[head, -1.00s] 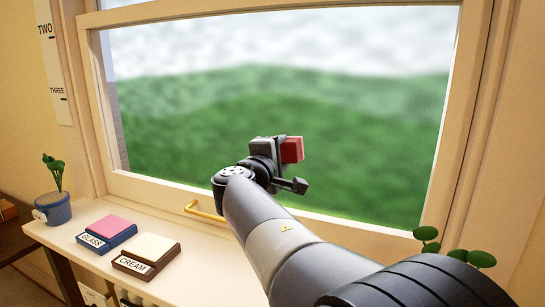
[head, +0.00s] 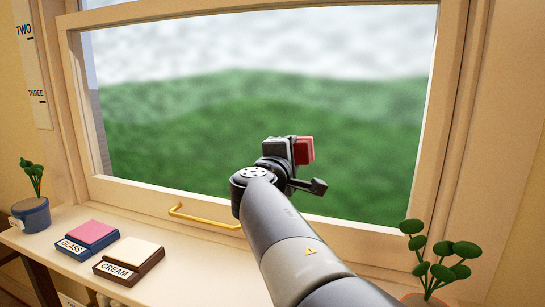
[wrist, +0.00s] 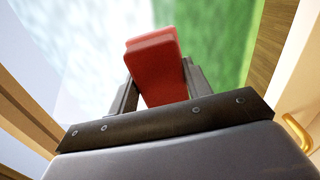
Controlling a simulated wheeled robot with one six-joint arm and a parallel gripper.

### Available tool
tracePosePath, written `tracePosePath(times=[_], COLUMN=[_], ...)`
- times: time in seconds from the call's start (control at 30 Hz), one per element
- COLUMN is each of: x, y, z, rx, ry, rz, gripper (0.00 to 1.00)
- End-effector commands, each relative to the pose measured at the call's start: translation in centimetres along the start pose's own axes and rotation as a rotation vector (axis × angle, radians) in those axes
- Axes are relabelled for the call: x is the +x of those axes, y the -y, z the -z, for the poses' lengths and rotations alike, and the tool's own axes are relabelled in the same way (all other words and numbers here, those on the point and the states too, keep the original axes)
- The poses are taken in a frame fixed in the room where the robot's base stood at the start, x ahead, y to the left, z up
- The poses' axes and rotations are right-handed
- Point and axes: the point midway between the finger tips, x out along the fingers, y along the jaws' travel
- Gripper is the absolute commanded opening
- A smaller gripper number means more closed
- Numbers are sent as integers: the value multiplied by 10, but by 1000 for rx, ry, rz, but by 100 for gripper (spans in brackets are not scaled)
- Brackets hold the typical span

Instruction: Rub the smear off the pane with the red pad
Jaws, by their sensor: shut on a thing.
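The red pad (head: 304,150) is held in my gripper (head: 291,150), in front of the lower middle of the pane (head: 200,130) in the head view. In the wrist view the red pad (wrist: 157,68) sits between the two fingers of my gripper (wrist: 157,90), which are shut on it. The pane also shows in the wrist view (wrist: 95,60). I cannot tell whether the pad touches the glass. No distinct smear can be made out on the pane; part of the glass is hidden behind my arm and gripper.
On the sill (head: 200,268) at left stand a pink pad on a tray labelled GLASS (head: 86,241), a cream pad on a tray labelled CREAM (head: 128,262) and a potted plant (head: 32,208). Another plant (head: 438,258) stands at right. A brass handle (head: 200,220) juts from the lower frame.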

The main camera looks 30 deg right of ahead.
Motion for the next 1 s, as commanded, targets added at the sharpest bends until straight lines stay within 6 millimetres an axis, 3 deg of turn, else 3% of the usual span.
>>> tracePosePath(times=[0.1, 0.37, 0.8, 1.0], x=[0, -3, -3, -3], y=[2, 2, -2, -3], z=[-12, -13, 20, 26], rx=[-1, -2, 0, -1], ry=[7, 3, -2, 0], rz=[1, 0, 0, 0], gripper=[29, 29, 29, 29])
